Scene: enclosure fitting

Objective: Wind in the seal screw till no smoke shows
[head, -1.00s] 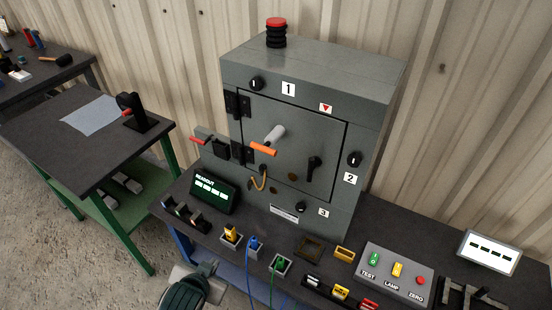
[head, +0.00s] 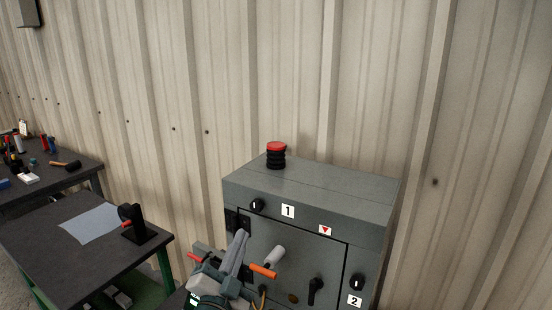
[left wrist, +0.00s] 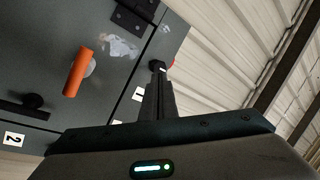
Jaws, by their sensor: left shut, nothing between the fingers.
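The grey cabinet (head: 320,185) carries black knob 1 (head: 257,205) and knob 2 (head: 357,282). An orange-gripped handle (head: 263,271) is on its door. I cannot tell which part is the seal screw. My left gripper (head: 240,238) is shut and empty, in front of the door's upper left. In the left wrist view its fingers (left wrist: 157,88) point towards knob 1 (left wrist: 158,66); contact cannot be judged. A pale, uneven patch (left wrist: 118,45) shows near a hinge; it may be smoke or a mark. My right gripper is out of view.
A red-topped black stack (head: 276,155) stands on the cabinet. A dark side table (head: 60,260) at left holds a pale sheet (head: 90,222) and a black stand with a red lever (head: 131,222). The corrugated wall (head: 330,80) is close behind.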

